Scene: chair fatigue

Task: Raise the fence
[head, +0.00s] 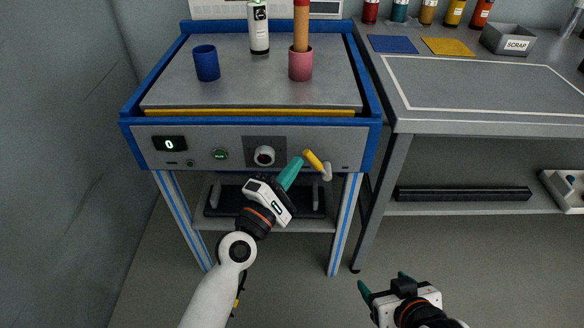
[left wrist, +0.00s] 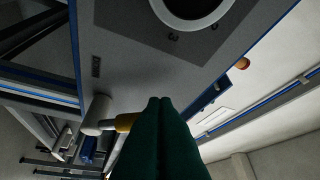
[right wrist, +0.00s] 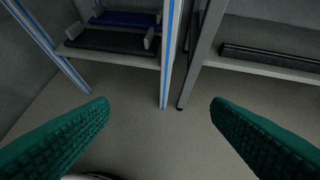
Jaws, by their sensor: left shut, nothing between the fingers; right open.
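The machine has a blue frame (head: 128,127) and a grey front panel (head: 215,135). A yellow bar (head: 250,112) lies low along the front edge of its grey top; it may be the fence. A lever with a yellow handle (head: 314,160) and grey hub (head: 327,173) is on the panel's right side, its handle tilted up and left. My left gripper (head: 297,164) is shut and empty, its tips beside the handle; contact is unclear. In the left wrist view the fingers (left wrist: 160,125) partly cover the handle (left wrist: 125,122). My right gripper (head: 384,283) is open and empty, low over the floor.
A dark blue cup (head: 206,63), a white bottle (head: 258,28) and a pink cup (head: 300,65) holding a brown cylinder stand on the machine top. The panel carries a display, a green button (head: 220,154) and a knob (head: 264,156). A grey bench (head: 480,127) stands at right.

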